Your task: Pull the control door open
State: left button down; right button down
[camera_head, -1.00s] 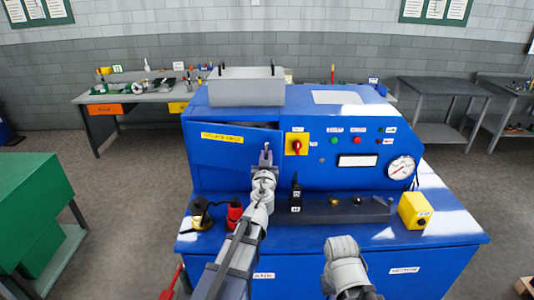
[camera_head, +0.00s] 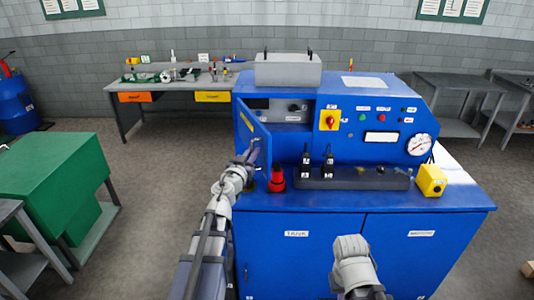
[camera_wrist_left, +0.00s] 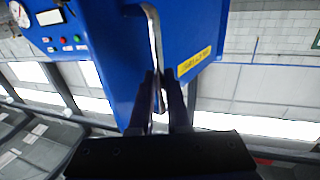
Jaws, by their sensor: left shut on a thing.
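The control door (camera_head: 254,130) is a blue panel on the upper left of the blue machine. It stands swung wide open on its left side, showing a grey compartment (camera_head: 284,110) behind it. My left gripper (camera_head: 252,156) is at the door's outer face, shut on its metal handle. In the left wrist view the two dark fingers (camera_wrist_left: 161,95) close around the pale bar handle (camera_wrist_left: 153,40), and the door (camera_wrist_left: 195,35) with its yellow label shows beside it. My right arm's end shows low in front of the machine; its fingers are not visible.
The machine's ledge carries a red item (camera_head: 277,180), black crimper-like tools (camera_head: 317,160) and a yellow box (camera_head: 431,180). A green cabinet (camera_head: 60,175) stands at the left. Open floor (camera_head: 165,180) lies between it and the machine.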

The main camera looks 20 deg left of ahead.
pick_arm(q)
jog(key=s+a+m+h, duration=0.2)
jog(key=s+a+h, duration=0.1)
jog(key=a, duration=0.6)
jog(key=shift+s+a, duration=0.3)
jog(key=shift+s, duration=0.2)
jog(key=c, duration=1.3)
grip_release()
jog(key=shift+o, duration=0.7)
jog(key=shift+w, duration=0.1)
jog(key=s+a, duration=0.1)
jog(key=s, duration=0.6)
jog(key=shift+s+a, duration=0.25)
jog(key=shift+s, duration=0.1)
